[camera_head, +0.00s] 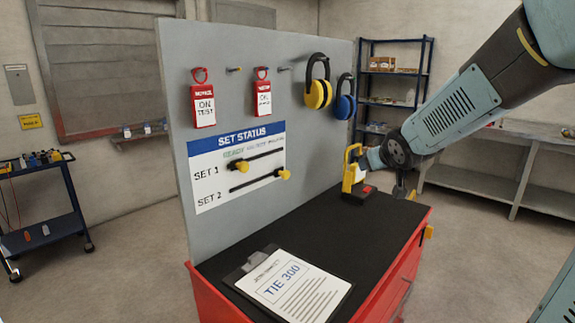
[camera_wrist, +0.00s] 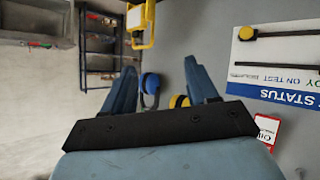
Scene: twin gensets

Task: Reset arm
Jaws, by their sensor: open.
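My gripper (camera_wrist: 159,66) is open in the wrist view, with its two blue fingers spread apart and nothing held between them. In the head view my arm comes in from the upper right and ends near the far end of the bench, beside a yellow handled device (camera_head: 352,172) with a black base. I cannot make out the fingers there. The yellow device also shows in the wrist view (camera_wrist: 149,28), beyond the fingertips. Blue earmuffs (camera_wrist: 150,84) show between the fingers in the wrist view, which is upside down.
A grey upright board (camera_head: 240,102) carries red tags, earmuffs and a status panel (camera_head: 215,180) with yellow sliders. The red bench's black top (camera_head: 330,222) holds a clipboard (camera_head: 295,285). A blue trolley (camera_head: 45,235) stands left; shelves (camera_head: 395,43) stand behind.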

